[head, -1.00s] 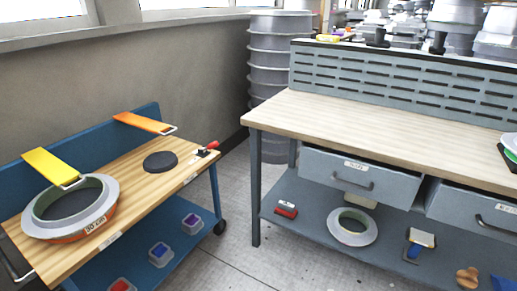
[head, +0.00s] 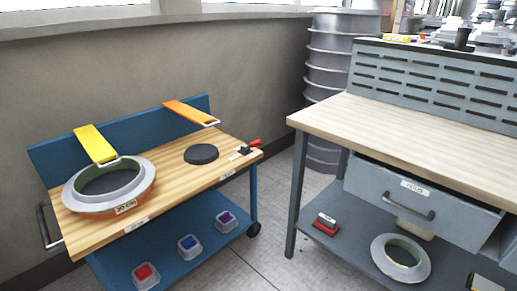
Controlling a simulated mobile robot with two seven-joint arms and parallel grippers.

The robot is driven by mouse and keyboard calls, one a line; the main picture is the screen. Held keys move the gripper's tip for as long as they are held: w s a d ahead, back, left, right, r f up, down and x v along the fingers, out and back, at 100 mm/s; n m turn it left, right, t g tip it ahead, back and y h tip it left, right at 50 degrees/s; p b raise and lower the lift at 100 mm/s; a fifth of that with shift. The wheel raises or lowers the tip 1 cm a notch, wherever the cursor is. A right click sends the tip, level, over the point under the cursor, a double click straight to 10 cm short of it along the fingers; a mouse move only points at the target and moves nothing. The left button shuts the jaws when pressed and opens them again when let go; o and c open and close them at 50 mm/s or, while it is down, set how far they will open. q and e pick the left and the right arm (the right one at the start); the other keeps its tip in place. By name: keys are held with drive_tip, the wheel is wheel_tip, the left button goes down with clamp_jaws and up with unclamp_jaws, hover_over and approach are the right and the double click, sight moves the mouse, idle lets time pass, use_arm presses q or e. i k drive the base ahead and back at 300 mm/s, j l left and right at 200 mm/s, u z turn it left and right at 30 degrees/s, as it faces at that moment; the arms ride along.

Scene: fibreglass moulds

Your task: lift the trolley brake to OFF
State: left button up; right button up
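The trolley (head: 188,202) stands at the left, with a wooden top, blue back panel and blue lower shelf. The brake lever (head: 255,143), with a red grip on a small black base, sits at the right end of the trolley top. Its exact angle is too small to tell. A small pale label lies beside its base. Neither of my grippers shows in the head view.
A ring mould (head: 148,186), a black disc (head: 201,154), a yellow strap (head: 95,143) and an orange strap (head: 190,112) are on the trolley. The workbench (head: 330,112) stands to the right, with open floor (head: 262,252) between.

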sight(257, 142)
drive_tip(key=i+j+u, duration=0.1)
drive_tip(key=i, duration=0.4)
drive_tip(key=i+j, duration=0.2)
drive_tip(key=i, duration=0.35)
drive_tip(key=i+j+u, duration=0.15)
drive_tip(key=i, duration=0.4)
